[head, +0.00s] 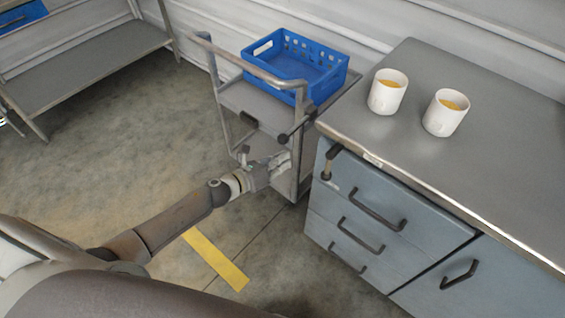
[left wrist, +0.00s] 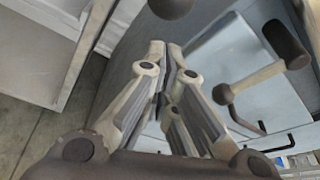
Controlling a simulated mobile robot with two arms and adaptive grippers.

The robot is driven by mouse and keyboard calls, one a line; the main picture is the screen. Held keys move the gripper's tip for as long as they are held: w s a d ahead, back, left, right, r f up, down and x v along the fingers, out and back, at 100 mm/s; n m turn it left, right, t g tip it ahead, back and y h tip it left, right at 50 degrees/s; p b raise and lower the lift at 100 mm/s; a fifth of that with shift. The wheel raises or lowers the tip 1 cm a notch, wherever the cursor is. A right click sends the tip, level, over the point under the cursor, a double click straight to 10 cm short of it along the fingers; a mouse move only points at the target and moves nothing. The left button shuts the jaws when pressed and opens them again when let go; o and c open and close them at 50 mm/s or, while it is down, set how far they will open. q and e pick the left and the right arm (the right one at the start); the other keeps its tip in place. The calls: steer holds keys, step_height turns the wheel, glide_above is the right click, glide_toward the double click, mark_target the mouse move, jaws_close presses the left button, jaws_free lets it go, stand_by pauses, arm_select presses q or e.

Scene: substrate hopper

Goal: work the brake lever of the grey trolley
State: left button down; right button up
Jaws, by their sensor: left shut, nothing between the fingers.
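The grey trolley (head: 262,107) stands against the wall, left of the blue cabinet. A short rod with a dark knob (head: 283,137) sticks out at its right front post and looks like the brake lever. My left gripper (head: 284,160) is shut and empty, just below this knob and in front of the trolley's right side. I see no contact with the knob. In the left wrist view, the shut fingertips (left wrist: 166,50) are in the middle, with a dark rounded knob (left wrist: 170,6) beyond them at the top edge. My right gripper is not in view.
A blue crate (head: 322,86) sits on the trolley. The cabinet (head: 390,235) has dark handles and a dark-gripped lever (head: 333,152) at its corner. Two white cups (head: 388,92) (head: 446,113) stand on its worktop. The floor at left is clear, with a yellow stripe (head: 217,260).

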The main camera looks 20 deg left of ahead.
arm_select(q)
steer(key=v, duration=0.9)
steer(key=shift+s+d+r, duration=0.2)
steer(key=shift+s+r, duration=0.1)
steer(key=shift+s, duration=0.1)
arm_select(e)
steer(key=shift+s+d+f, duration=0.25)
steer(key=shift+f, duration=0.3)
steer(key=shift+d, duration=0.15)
